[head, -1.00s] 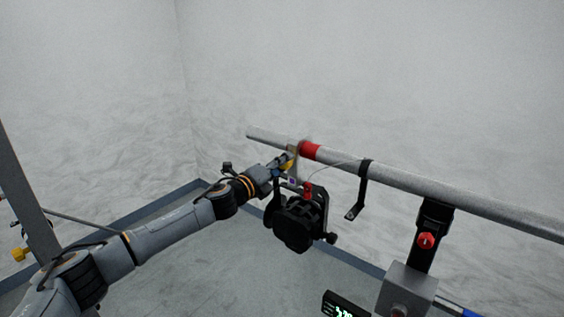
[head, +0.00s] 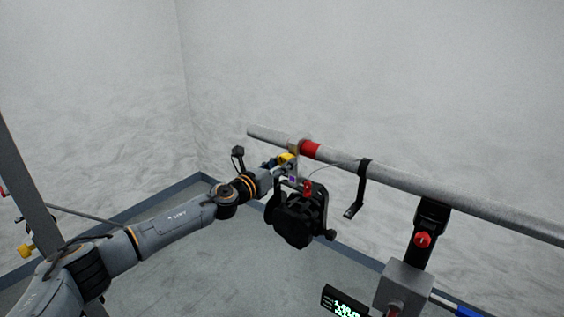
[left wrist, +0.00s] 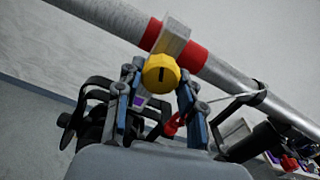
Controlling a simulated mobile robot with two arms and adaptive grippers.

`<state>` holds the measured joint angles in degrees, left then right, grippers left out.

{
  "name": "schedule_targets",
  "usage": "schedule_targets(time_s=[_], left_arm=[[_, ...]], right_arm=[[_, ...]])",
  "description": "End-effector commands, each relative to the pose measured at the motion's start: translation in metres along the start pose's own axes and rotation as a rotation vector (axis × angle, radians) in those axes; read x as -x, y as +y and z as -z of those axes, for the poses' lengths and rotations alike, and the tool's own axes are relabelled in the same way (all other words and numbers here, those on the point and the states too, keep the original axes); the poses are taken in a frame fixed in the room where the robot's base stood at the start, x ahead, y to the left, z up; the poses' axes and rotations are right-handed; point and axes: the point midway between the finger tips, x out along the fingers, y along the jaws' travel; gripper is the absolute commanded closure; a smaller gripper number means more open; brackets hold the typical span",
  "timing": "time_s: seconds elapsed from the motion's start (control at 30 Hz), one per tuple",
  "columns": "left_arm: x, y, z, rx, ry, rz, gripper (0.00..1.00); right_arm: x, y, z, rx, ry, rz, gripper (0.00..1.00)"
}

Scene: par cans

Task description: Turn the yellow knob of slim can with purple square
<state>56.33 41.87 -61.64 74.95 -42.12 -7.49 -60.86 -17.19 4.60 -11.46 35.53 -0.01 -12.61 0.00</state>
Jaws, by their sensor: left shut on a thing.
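The slim black can (head: 290,225) hangs by its clamp from the grey pipe (head: 450,202). A purple square (head: 292,179) marks its bracket, below the yellow knob (head: 286,158); the square also shows in the left wrist view (left wrist: 139,102). My left gripper (head: 279,163) reaches in from the left and is shut on the yellow knob. In the left wrist view, its two fingers flank the round knob (left wrist: 161,73), whose dark slot stands about upright. A red knob (head: 308,188) sits lower on the can's bracket. My right gripper is not in view.
Red tape (head: 310,149) wraps the pipe beside the clamp. A thin cable and a black hook-like bracket (head: 358,190) hang to the right. Farther right is a grey box fixture (head: 405,287) with a red knob (head: 423,240) and a lit display (head: 345,303). The floor around the can is open.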

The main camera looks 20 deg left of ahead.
Motion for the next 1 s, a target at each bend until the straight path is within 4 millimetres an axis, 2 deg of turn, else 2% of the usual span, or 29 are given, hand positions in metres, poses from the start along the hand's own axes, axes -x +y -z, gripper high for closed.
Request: schedule_targets(time_s=[0.3,0.83,0.87,0.97,1.0], left_arm=[[-0.0001,0.0001,-0.0005,-0.116,0.000,-0.002,0.93],[-0.0002,0.0000,-0.0006,-0.137,-0.001,-0.003,0.93],[-0.0002,0.0000,-0.0007,-0.137,-0.001,-0.003,0.58],[-0.0002,-0.0001,-0.0007,-0.136,-0.001,-0.003,0.39],[-0.0002,0.0000,-0.0007,-0.136,-0.001,-0.003,0.39]], right_arm=[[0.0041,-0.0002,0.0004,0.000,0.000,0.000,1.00],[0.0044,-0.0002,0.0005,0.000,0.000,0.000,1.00],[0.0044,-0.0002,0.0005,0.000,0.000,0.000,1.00],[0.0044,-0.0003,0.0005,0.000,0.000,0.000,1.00],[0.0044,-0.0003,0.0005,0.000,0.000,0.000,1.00]])
